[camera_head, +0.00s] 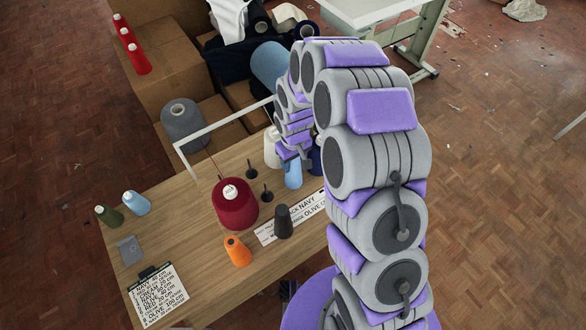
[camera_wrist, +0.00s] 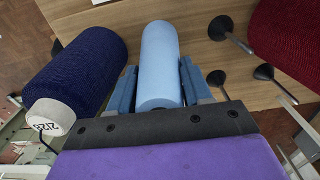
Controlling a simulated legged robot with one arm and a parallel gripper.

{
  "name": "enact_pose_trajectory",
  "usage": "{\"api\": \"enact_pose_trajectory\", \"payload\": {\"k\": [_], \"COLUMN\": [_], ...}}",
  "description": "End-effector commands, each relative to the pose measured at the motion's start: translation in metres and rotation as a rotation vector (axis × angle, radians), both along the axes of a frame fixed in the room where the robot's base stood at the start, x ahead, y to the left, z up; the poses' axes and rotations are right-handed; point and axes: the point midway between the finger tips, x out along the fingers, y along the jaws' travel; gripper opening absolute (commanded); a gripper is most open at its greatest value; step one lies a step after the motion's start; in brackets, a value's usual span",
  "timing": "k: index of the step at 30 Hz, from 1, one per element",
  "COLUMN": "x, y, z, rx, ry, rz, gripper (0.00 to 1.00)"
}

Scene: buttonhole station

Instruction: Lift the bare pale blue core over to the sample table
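The bare pale blue core (camera_head: 293,174) is a smooth cylinder at the wooden table's far right part, below my gripper (camera_head: 291,152). In the wrist view the core (camera_wrist: 160,62) lies between the two blue fingers of my gripper (camera_wrist: 158,88), which sit against both of its sides. Whether its base touches the table cannot be told. A white-topped table (camera_head: 365,8) with a grey-green frame stands at the back; no marking shows whether it is the sample table.
A navy cone (camera_wrist: 82,72) stands close left of the core in the wrist view. A white frame bar (camera_head: 225,122) crosses behind.

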Motion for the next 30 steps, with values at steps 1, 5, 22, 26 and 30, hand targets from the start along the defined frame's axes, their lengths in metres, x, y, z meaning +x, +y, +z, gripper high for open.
{"api": "enact_pose_trajectory", "payload": {"k": [1,5,22,26,30], "x": [0.000,0.000,0.000,0.000,0.001], "y": [0.000,0.001,0.001,0.001,0.001], "z": [0.000,0.000,0.003,0.014,0.037], "rx": [0.000,-0.001,-0.001,-0.001,-0.001], "ry": [0.000,0.000,-0.001,-0.002,-0.003], "rz": [0.000,0.000,0.000,0.000,-0.001], "gripper": [0.42,0.30,0.05,0.05,0.05]}}
